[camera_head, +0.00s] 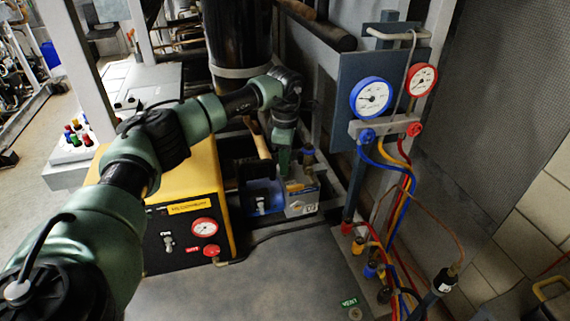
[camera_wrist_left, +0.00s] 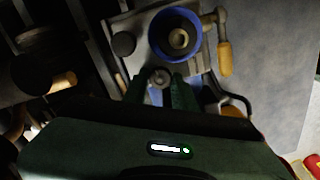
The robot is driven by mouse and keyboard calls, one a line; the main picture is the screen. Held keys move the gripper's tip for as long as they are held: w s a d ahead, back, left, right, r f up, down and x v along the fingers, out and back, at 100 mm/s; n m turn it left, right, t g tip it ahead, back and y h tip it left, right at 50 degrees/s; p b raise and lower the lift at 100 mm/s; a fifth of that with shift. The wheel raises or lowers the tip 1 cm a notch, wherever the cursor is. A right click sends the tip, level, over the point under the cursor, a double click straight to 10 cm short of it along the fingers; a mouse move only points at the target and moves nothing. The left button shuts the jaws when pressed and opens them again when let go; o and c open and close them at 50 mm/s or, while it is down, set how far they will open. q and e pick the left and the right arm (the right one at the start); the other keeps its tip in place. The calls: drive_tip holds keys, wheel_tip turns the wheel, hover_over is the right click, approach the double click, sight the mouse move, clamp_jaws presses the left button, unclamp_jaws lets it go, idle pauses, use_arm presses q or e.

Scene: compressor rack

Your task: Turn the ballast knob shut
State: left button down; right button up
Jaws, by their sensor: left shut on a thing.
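A blue-ringed round port (camera_wrist_left: 176,36) sits just beyond the knob on the pump's grey top. The fingers hide the knob in the head view. My right gripper is not in view.
The yellow machine (camera_head: 208,180) with a gauge stands left of the pump. A blue gauge (camera_head: 371,97) and a red gauge (camera_head: 422,79) hang at right, with coloured hoses below. A brass-coloured handle (camera_wrist_left: 225,58) projects beside the blue port. The grey bench top (camera_head: 270,285) in front is mostly clear.

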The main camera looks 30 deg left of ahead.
use_arm(q)
drive_tip(key=shift+m, duration=0.7)
drive_tip(key=shift+d, duration=0.1)
drive_tip(key=c, duration=1.1)
unclamp_jaws()
wheel_tip(320, 180, up, 7)
drive_tip(key=shift+w+f+b, duration=0.1)
drive_tip(key=shift+f+b, duration=0.05)
drive_tip(key=shift+b, duration=0.85)
drive_tip(key=shift+r, duration=0.55)
